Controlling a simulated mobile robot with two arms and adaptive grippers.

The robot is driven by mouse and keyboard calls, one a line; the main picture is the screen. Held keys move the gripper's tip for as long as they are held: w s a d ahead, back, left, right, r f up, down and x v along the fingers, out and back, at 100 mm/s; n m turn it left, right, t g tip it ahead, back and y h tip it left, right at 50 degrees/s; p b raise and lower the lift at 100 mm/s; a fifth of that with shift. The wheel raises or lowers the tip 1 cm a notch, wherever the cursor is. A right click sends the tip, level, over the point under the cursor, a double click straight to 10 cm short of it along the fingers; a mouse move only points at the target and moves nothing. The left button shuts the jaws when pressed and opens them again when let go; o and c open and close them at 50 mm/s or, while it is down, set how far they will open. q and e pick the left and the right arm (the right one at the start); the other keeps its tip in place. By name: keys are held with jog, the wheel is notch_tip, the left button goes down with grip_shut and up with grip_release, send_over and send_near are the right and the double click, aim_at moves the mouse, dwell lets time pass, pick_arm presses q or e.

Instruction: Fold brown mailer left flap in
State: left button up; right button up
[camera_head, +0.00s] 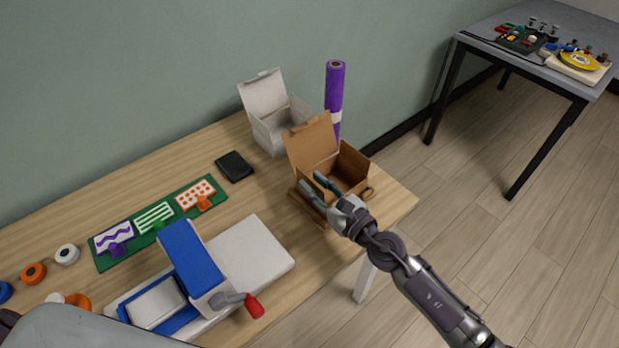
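The brown mailer (352,163) stands open near the right end of the wooden table, its lid (311,146) raised at the back left. A brown cardboard flap (308,209) sticks outward at its front left. My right gripper (314,185) is at the mailer's front left, over this flap. Its two fingers are apart, with no object seen between them. Whether a finger touches the cardboard I cannot tell. The gripper and wrist hide part of the mailer's front. My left gripper is not in view.
A white open box (274,128) and an upright purple roll (334,95) stand behind the mailer. A black wallet-like item (234,166), a green mat (156,218) and a blue-and-white machine (190,262) with a red-knobbed handle lie left. The table's right edge is close to the mailer.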

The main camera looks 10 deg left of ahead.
jog(key=shift+x, duration=1.05)
grip_shut()
